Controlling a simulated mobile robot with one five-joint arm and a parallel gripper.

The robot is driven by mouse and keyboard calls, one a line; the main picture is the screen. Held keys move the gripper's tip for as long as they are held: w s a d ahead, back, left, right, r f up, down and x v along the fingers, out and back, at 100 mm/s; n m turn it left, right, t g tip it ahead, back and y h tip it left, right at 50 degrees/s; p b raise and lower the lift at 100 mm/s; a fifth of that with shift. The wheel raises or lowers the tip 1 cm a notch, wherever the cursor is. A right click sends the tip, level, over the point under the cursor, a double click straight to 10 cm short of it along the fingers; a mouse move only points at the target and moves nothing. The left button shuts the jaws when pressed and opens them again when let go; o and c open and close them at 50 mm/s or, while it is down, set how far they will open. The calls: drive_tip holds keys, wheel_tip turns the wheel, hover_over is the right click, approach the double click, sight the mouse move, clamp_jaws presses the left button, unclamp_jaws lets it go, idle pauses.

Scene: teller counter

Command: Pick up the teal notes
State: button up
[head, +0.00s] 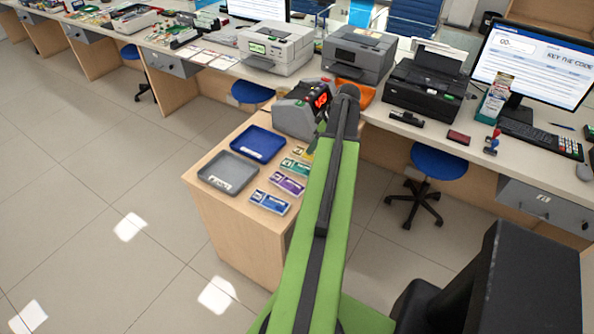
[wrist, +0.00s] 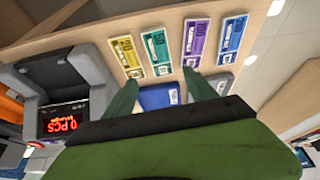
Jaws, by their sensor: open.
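The teal notes (head: 296,165) lie flat in a bundle on the wooden side table, between a yellow bundle (head: 302,151) and a purple bundle (head: 287,183). In the wrist view the teal notes (wrist: 156,50) lie just beyond the fingertips, roughly centred between them. My gripper (wrist: 160,78) is open and empty above the table, its two green fingers spread apart. In the head view my arm hides most of the gripper.
A blue bundle (head: 269,201) lies near the table's front edge. A blue tray (head: 244,151) and a grey tray (head: 213,185) sit to the left. A note counter (head: 292,117) with a red display stands behind, close to the bundles. Open floor lies left of the table.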

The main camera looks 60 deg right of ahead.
drive_tip(key=b, duration=1.1)
hover_over(298, 167)
drive_tip(key=s, duration=0.3)
wheel_tip(298, 167, down, 12)
drive_tip(key=shift+r, duration=0.2)
drive_tip(key=shift+a+r, duration=0.1)
drive_tip(key=b+x, duration=0.5)
drive_tip(key=shift+w, duration=0.2)
drive_tip(key=c, duration=1.2)
